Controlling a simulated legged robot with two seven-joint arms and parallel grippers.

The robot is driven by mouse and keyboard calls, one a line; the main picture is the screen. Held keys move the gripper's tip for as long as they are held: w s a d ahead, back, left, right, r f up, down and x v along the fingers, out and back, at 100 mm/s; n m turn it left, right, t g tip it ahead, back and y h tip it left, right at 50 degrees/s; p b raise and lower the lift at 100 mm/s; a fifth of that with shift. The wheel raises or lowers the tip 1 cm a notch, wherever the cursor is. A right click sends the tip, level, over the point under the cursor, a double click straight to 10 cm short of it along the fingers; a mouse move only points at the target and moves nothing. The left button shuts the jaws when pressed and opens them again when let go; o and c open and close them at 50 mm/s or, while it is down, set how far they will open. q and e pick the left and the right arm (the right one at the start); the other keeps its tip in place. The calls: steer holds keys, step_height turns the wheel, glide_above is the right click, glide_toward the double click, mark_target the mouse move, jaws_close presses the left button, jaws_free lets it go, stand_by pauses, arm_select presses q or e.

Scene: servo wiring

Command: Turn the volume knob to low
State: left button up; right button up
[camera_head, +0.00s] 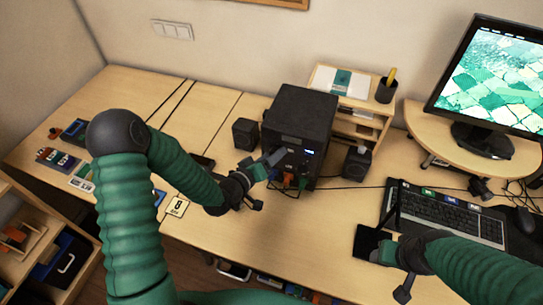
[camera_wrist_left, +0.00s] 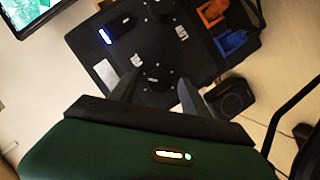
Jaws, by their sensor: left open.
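A black box-shaped audio unit (camera_head: 300,112) stands on the desk against the wall, its front carrying a small blue-lit display. In the left wrist view its dark front fills the upper middle, with the lit display (camera_wrist_left: 104,36) at upper left. A round black knob (camera_wrist_left: 157,77) shows on that front, between my finger tips as seen there. Its pointer and setting are too dark to read. My left gripper (camera_head: 276,157) is open close in front of the unit; its two fingers (camera_wrist_left: 157,90) lie either side of the knob. Contact cannot be told. My right gripper (camera_head: 385,252) is low over the desk's front right.
Small black speakers (camera_head: 246,134) (camera_head: 356,163) flank the unit. Orange and blue plugs (camera_wrist_left: 232,42) sit at its front. A keyboard (camera_head: 450,218), mouse (camera_head: 524,219) and monitor (camera_head: 495,80) are at right. Cards lie at left; bare desk (camera_head: 290,235) lies in front.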

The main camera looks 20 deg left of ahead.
arm_select(q)
jaws_close()
steer(key=shift+m+y, duration=0.7)
steer(key=shift+m, duration=0.4)
jaws_free()
steer(key=shift+s+r, duration=0.1)
